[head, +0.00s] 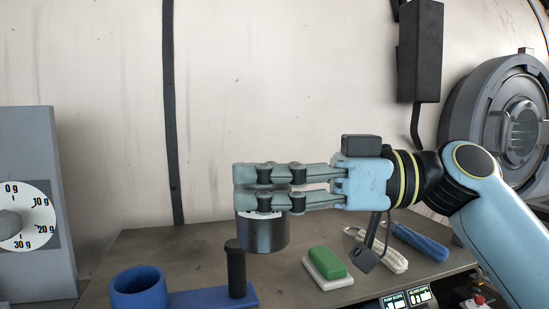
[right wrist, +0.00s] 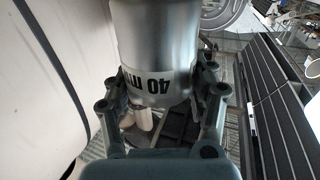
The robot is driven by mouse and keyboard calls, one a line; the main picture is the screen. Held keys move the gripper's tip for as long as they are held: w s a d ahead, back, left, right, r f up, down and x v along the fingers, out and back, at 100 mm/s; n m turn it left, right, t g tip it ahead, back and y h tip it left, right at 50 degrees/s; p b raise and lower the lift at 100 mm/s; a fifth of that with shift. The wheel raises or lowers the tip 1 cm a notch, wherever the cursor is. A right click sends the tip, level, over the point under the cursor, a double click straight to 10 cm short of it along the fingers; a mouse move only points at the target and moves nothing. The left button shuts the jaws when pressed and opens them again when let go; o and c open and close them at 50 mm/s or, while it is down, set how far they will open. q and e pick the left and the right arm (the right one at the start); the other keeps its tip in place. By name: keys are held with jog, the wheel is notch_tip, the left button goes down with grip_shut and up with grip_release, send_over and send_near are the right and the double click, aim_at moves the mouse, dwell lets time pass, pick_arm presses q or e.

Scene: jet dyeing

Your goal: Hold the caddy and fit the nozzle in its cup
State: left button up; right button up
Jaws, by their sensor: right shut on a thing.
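The nozzle (head: 264,234) is a silvery metal cylinder hanging below the fingers of my right gripper (head: 246,188). In the right wrist view the nozzle (right wrist: 158,40) sits between the two fingers and carries a white label with "40" on it. My right gripper is shut on it and holds it above the table. The blue caddy stands at the front left, with a round open cup (head: 138,288), a flat base (head: 200,299) and a black upright handle (head: 236,270). The nozzle is right of the handle and apart from the cup. My left gripper is not in view.
A green and white block (head: 327,263) lies on the grey table (head: 190,240). A pale corded tool (head: 385,256) and a blue-handled tool (head: 420,241) lie to its right. A grey scale dial (head: 22,215) stands at the left, a round machine door (head: 515,120) at the right.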

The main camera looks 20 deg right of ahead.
jog(key=w+a+f+n+g, duration=0.1)
jog(key=n+g, duration=0.1)
jog(key=g, duration=0.1)
jog(key=w+a+f+n+g, duration=0.1)
jog(key=f+n+g, duration=0.1)
jog(key=g, duration=0.2)
jog(key=w+a+f+n+g, duration=0.1)
jog(key=f+n+g, duration=0.1)
jog(key=g, duration=0.1)
jog(key=shift+f+n, duration=0.15)
jog(key=shift+n, duration=0.25)
jog(key=g, duration=0.1)
jog(key=f+n+g, duration=0.1)
jog(key=n+g, duration=0.1)
jog(key=shift+w+a+f+h, duration=0.3)
jog(key=shift+w+a+f, duration=0.05)
jog(key=shift+a, duration=0.05)
